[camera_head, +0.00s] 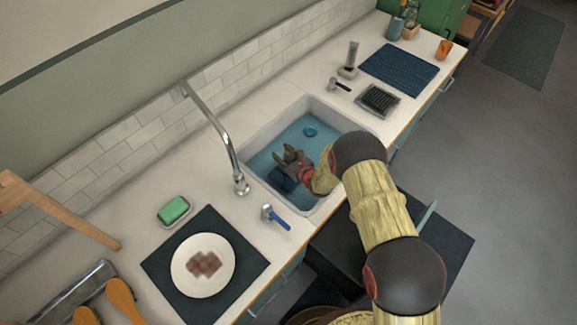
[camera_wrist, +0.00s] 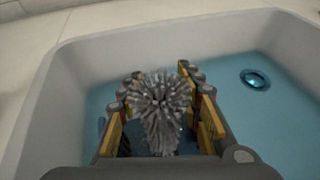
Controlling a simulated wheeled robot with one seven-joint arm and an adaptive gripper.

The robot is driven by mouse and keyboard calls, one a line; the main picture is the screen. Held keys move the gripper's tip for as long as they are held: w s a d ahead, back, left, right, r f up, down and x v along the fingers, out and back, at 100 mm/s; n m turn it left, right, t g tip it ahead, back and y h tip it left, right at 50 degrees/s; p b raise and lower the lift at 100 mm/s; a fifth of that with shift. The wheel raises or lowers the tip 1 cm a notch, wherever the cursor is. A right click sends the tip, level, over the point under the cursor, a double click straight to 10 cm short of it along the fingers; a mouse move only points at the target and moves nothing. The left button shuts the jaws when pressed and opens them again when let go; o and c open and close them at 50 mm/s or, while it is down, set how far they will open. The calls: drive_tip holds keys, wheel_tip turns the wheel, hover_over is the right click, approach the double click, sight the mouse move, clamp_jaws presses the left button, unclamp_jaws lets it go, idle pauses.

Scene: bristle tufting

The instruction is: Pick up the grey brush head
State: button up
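The grey brush head (camera_wrist: 160,97), a round burst of grey bristles, shows in the wrist view between the fingers of my gripper (camera_wrist: 163,115). The fingers with yellow pads stand apart on its left and right, so my gripper looks open around it. Bristles come close to the finger pads; I cannot tell whether they touch. The lower part of the brush head is hidden. In the head view my gripper (camera_head: 290,160) is over the sink, where the brush head cannot be made out clearly.
The white sink (camera_head: 342,119) holds blue water, with a round blue drain (camera_head: 310,131) apart from my gripper. The faucet (camera_head: 224,145) arches beside the sink.

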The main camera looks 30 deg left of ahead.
drive_tip(key=shift+c, duration=1.4)
clamp_jaws()
